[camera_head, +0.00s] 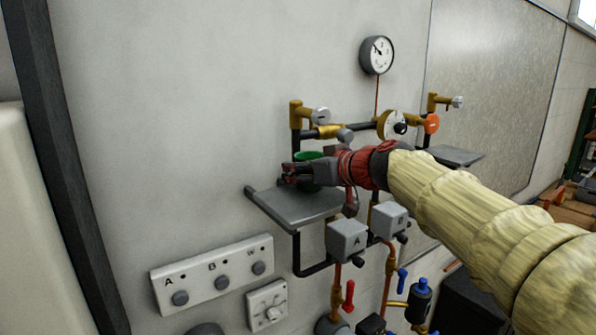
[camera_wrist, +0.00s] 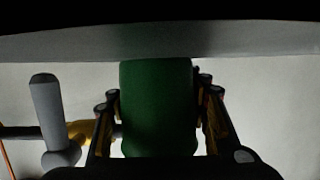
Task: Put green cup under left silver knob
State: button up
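The green cup (camera_head: 309,156) is above the left grey shelf (camera_head: 297,207), partly hidden by my gripper (camera_head: 290,172). In the wrist view, the cup (camera_wrist: 158,105) sits between my gripper's two fingers (camera_wrist: 158,95), which appear to press its sides. Its end meets the shelf edge (camera_wrist: 160,42) in that picture; I cannot tell whether it touches the shelf. The left silver knob (camera_head: 320,115) is on the brass tap above the cup, slightly to the right. A second silver knob (camera_head: 345,136) sits lower, by the brass pipe.
A grey handle (camera_wrist: 48,110) stands beside the left finger in the wrist view. A right shelf (camera_head: 455,156), an orange knob (camera_head: 431,123) and a gauge (camera_head: 377,55) are on the wall. Grey boxes (camera_head: 347,240) hang below my gripper. The left shelf's front is bare.

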jog(key=o, duration=0.6)
jog(key=shift+c, duration=0.2)
jog(key=shift+r, duration=0.15)
jog(key=shift+s+r+p, duration=0.1)
jog(key=shift+r+p, duration=0.1)
jog(key=shift+p, duration=0.15)
jog(key=b+v, duration=0.2)
jog(key=v, duration=0.9)
jog(key=shift+s+d+b, duration=0.3)
